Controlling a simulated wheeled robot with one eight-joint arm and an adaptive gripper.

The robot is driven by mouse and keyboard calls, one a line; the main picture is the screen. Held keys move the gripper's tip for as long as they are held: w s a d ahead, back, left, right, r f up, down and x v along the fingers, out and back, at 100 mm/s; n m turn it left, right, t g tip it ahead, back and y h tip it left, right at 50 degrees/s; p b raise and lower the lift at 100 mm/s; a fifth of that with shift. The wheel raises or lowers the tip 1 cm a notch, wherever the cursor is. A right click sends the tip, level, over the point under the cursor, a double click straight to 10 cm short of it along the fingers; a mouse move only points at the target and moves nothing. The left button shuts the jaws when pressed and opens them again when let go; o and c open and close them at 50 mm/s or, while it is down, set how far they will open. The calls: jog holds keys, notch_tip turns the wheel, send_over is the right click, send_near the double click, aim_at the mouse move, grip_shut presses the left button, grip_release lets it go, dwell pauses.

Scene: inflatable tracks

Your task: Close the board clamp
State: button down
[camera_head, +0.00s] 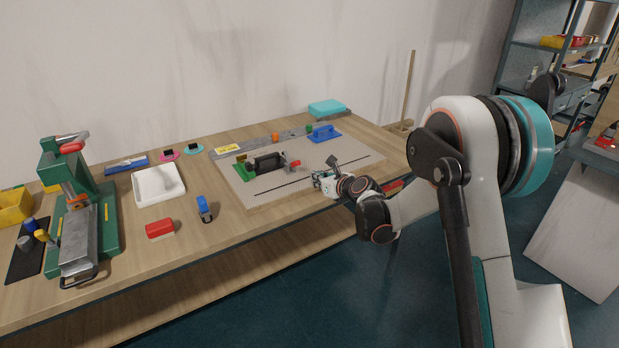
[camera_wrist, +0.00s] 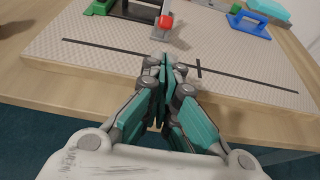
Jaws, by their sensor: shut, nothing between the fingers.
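A pale board (camera_head: 240,195) lies on the workbench; it fills the upper part of the wrist view (camera_wrist: 110,68). A device with a green end, a dark body (camera_head: 267,162) and a red-tipped lever (camera_head: 291,164) stands on it, and looks like the board clamp. In the wrist view its red tip (camera_wrist: 165,21) shows at the top, with the rest partly cut off. Whether its jaw is open is not clear. My gripper (camera_head: 319,181) is shut and empty over the board's front right part, apart from the lever. Its fingers (camera_wrist: 164,72) meet in the wrist view.
A blue bracket (camera_head: 324,134) stands at the board's back, right of the device. A white tray (camera_head: 158,185), red block (camera_head: 160,229), blue-topped item (camera_head: 204,208) and green press (camera_head: 80,210) stand left. The board's front strip is mostly clear.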

jog(key=b+x, duration=0.2)
jog(key=x, duration=0.6)
jog(key=shift+f+b, duration=0.15)
jog(key=shift+b, duration=0.15)
jog(key=shift+w+a+f, duration=0.1)
jog(key=shift+w+a, duration=0.25)
jog(key=shift+w, duration=0.2)
jog(key=shift+d, duration=0.1)
